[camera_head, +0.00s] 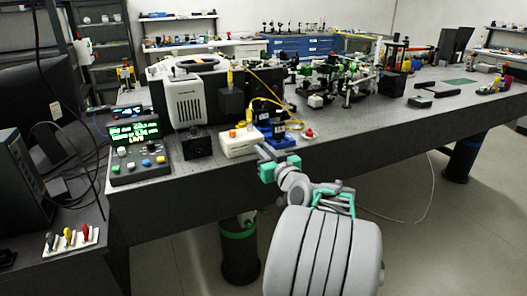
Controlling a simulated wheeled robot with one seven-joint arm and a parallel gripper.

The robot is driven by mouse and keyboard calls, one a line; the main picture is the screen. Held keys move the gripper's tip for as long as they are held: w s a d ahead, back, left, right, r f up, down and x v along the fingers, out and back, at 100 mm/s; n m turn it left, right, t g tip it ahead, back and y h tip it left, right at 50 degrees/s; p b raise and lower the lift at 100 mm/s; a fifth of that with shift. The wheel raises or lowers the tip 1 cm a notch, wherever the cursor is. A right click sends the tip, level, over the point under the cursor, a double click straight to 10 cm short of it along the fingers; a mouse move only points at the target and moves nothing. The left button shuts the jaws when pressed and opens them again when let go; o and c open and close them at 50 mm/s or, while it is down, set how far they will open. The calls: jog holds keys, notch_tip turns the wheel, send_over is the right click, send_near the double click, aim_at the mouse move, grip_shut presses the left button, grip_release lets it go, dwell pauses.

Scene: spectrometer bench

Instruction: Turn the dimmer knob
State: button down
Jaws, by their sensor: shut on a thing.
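A small white box (240,142) with an orange button on top sits at the front edge of the bench. My gripper (263,153) comes from the lower right, with its jaws at the right end of this box. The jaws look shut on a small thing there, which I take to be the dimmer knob. The knob is hidden by the jaws, so I cannot tell its angle.
Left of the white box stand a black box (197,144) and a control unit with a green-lit display (136,133). A blue device (277,138) and a red button (309,134) are close to my gripper. A yellow cable (264,84) loops behind. Open floor lies right.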

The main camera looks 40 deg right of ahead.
jog(key=shift+m+p, duration=1.1)
jog(key=shift+m, duration=3.6)
jog(key=c, duration=1.4)
grip_release()
jog(key=shift+f, duration=0.1)
